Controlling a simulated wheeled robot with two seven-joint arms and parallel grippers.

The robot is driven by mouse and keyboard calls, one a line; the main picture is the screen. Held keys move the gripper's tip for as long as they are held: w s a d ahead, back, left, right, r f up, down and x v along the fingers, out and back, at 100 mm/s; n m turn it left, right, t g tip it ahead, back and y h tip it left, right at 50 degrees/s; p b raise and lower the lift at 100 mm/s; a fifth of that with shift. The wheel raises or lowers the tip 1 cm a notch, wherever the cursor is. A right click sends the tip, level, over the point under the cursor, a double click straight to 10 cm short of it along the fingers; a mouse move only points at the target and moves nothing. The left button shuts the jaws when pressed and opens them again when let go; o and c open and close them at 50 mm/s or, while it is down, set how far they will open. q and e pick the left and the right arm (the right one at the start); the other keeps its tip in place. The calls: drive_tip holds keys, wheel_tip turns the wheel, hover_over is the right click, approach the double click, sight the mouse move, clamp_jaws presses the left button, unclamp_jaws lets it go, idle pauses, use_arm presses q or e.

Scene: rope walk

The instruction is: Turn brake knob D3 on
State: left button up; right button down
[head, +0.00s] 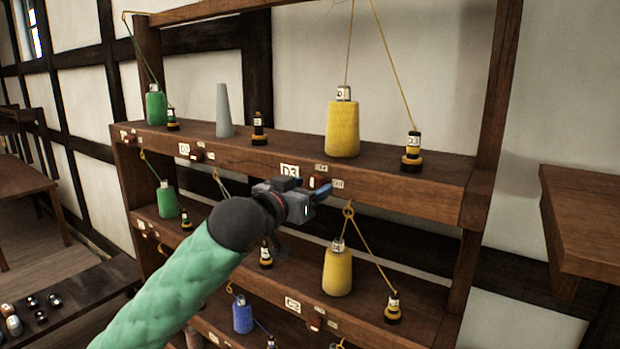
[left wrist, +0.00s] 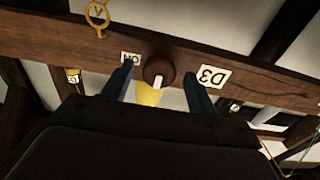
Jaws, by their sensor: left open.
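Brake knob D3 (left wrist: 159,70) is a round, dark brown knob with a white mark on the front board of the upper shelf. The left wrist view shows it upside down, between the D3 label (left wrist: 213,76) and the ON plate (left wrist: 131,58). The white mark points down in that picture, not toward the ON plate. My left gripper (head: 308,188) is open in front of the board, a blue finger on each side of the knob. I cannot tell whether the fingers touch it. My right gripper is not in view.
A yellow bobbin (head: 342,130) and a small black-and-yellow weight (head: 412,155) stand on the shelf above the board. A yellow cord ring (head: 348,212) hangs just below it. Another knob (head: 197,154) is to the left. A wooden ledge (head: 585,225) juts in at right.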

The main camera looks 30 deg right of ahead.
use_arm(q)
drive_tip(key=shift+w+d, duration=0.1)
drive_tip(key=shift+d, duration=0.3)
drive_tip(key=c, duration=1)
drive_tip(key=shift+o, duration=0.2)
